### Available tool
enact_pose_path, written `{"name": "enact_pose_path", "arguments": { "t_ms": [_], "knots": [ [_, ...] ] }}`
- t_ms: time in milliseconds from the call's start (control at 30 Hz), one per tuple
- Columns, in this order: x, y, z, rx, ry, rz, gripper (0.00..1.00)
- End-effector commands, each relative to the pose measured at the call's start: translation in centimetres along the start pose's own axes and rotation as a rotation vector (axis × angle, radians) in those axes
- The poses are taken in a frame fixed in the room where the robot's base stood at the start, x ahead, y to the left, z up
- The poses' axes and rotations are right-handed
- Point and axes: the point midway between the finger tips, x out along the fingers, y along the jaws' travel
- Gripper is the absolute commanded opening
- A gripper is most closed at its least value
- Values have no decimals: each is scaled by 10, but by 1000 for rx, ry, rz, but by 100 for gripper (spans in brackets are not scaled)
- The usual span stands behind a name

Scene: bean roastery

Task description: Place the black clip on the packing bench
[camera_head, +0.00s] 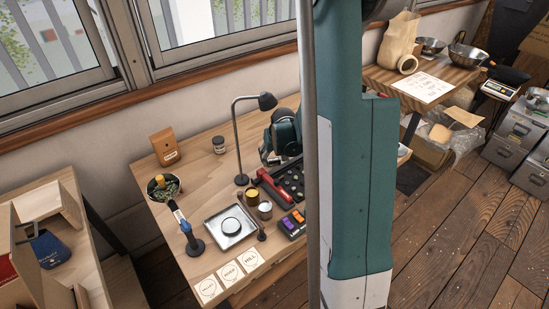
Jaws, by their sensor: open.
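I cannot make out the black clip; it may be hidden or too small to tell. A wooden bench (459,74) at the upper right, with a paper bag, a tape roll and bowls on it, looks like the packing bench. My gripper (267,157) shows only in part, low over the back of the middle table (203,153), just left of my large teal arm link. It is open, and I see nothing held in it. My arm link hides the right part of the middle table.
The middle table carries a lamp (237,140), a brown bag (165,147), a black tray (290,180), a scale (230,226), a blue-handled tool (187,228) and white cards (229,273). A paper sheet (422,87) lies on the far bench. Metal boxes (518,126) stand right.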

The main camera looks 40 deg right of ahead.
Motion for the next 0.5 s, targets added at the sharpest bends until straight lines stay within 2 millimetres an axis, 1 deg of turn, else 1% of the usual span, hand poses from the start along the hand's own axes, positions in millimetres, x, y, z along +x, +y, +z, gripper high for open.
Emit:
{"name": "enact_pose_path", "arguments": {
  "t_ms": [33,300,500],
  "knots": [
    [-6,0,0,0,0,0,52],
    [-34,0,0,0,0,0,52],
    [-52,0,-1,0,0,0,52]
  ]
}}
